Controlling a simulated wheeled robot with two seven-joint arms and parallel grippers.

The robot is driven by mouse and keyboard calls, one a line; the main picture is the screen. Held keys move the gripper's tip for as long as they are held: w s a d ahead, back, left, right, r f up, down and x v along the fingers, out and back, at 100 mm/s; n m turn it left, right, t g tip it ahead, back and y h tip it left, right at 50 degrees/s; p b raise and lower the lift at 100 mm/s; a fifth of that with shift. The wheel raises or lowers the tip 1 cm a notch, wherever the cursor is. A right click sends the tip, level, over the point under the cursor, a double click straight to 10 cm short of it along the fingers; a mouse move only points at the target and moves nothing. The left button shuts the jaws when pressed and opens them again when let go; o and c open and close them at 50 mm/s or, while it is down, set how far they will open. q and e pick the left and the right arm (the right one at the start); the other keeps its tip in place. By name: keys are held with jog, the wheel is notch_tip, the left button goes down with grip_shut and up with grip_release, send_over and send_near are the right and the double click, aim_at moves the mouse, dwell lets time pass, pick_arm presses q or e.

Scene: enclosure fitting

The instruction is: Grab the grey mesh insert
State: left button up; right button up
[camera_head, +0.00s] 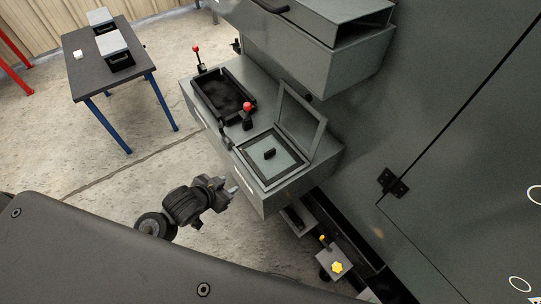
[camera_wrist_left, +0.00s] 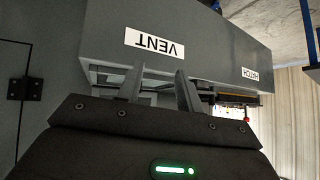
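A grey square panel with a black handle (camera_head: 269,154), which looks like the mesh insert, sits in the square opening of a grey cabinet top in the head view. The mesh itself is too small to make out. A hinged frame (camera_head: 303,121) stands open behind it. My left gripper (camera_head: 233,189) is in front of the cabinet, left of and below the panel, apart from it. In the left wrist view its two fingers (camera_wrist_left: 158,86) are spread with nothing between them. They point toward the cabinet face with the VENT label (camera_wrist_left: 155,44). My right gripper is not in view.
A black open tray (camera_head: 224,95) with red-knobbed levers (camera_head: 247,107) is beside the opening. A yellow knob (camera_head: 337,267) sits low down.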

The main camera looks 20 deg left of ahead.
aim_at(268, 152)
pick_arm(q)
jog(key=w+d+r+m+h, duration=0.1)
jog(key=w+h, duration=0.1)
jog(key=w+d+m+t+h, duration=0.1)
jog(key=w, duration=0.2)
jog(key=w+d+r+m+h, duration=0.1)
jog(key=w+h, duration=0.1)
jog(key=shift+w+r+t+h, duration=0.15)
jog(key=shift+r+t+h, duration=0.15)
jog(key=shift+r+t, duration=0.1)
jog(key=shift+w+d+r+h, duration=0.2)
jog(key=shift+h, duration=0.4)
jog(key=x, duration=0.5)
jog(key=shift+w+d+f, duration=0.1)
jog(key=shift+w+f, duration=0.05)
jog(key=shift+w, duration=0.05)
jog(key=shift+w+d+p, duration=0.1)
jog(key=shift+w+p, duration=0.1)
jog(key=shift+p, duration=0.15)
jog(key=x, duration=0.2)
jog(key=p+x, duration=0.1)
jog(key=x, duration=0.1)
jog(key=shift+w+f, duration=0.1)
jog(key=shift+w, duration=0.4)
grip_shut()
